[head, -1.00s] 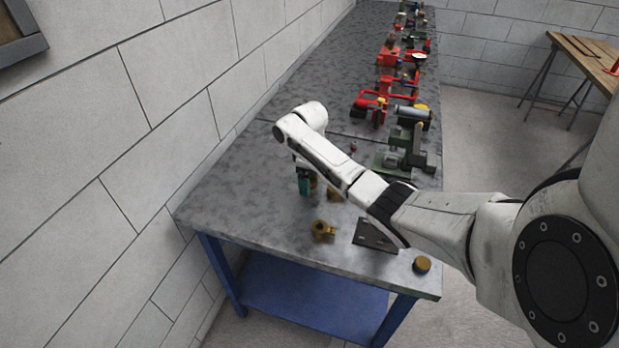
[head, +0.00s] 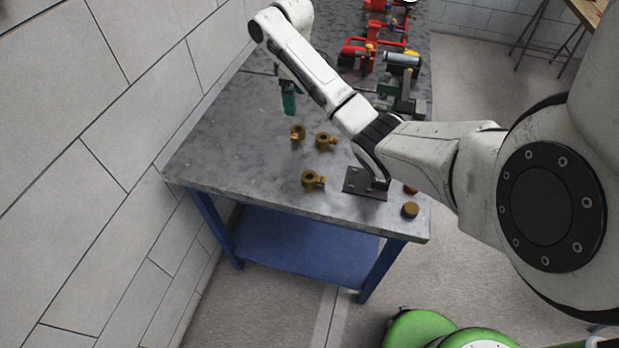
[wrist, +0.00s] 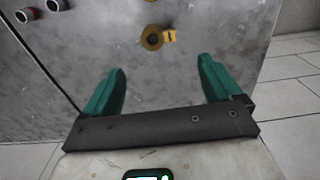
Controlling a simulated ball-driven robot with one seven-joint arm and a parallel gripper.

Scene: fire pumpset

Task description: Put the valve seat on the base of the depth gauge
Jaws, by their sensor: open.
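My gripper (head: 289,100) hangs above the bench with teal fingers. In the wrist view my gripper (wrist: 161,72) is open, with nothing between the fingers. A brass ring with a side tab (wrist: 152,38) lies on the bench beyond the fingertips. In the head view several similar brass fittings lie near the gripper: one upper left (head: 298,132), one to its right (head: 325,140) and one nearer the front (head: 313,179). A dark flat plate (head: 362,184) lies right of them, partly hidden by my arm. I cannot tell which piece is the valve seat or the gauge base.
A round brass disc (head: 410,209) sits at the bench's front right, with a reddish-brown one (head: 410,188) behind it. Red and green machine parts (head: 367,52) crowd the bench's far right side. The bench's left front (head: 225,160) is clear, beside the block wall.

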